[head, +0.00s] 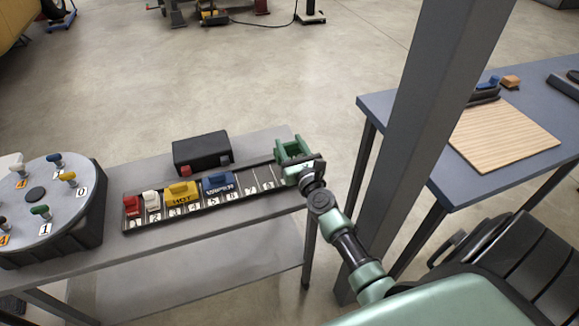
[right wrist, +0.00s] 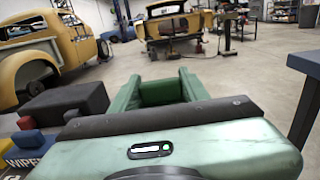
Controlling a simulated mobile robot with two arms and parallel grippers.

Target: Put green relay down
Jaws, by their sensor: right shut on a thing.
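My right gripper (head: 293,149) is over the right end of the numbered rack (head: 243,201). It is shut on the green relay, whose dark green body shows between the two green fingers in the right wrist view (right wrist: 160,93). The relay's underside is hidden, so I cannot tell whether it touches the rack. A red relay (head: 131,206), a white relay (head: 151,201), a yellow relay marked HOT (head: 181,194) and a blue relay marked WIPER (head: 218,186) sit in the rack's left part. Narrow empty slots show between the blue relay and my gripper. My left gripper is out of view.
A black box (head: 201,152) stands behind the rack on the grey table (head: 262,142). A round grey stand (head: 60,218) with coloured-handled pieces is at left. A grey post (head: 421,110) rises right of my gripper, before a blue table with a wooden board (head: 503,140).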

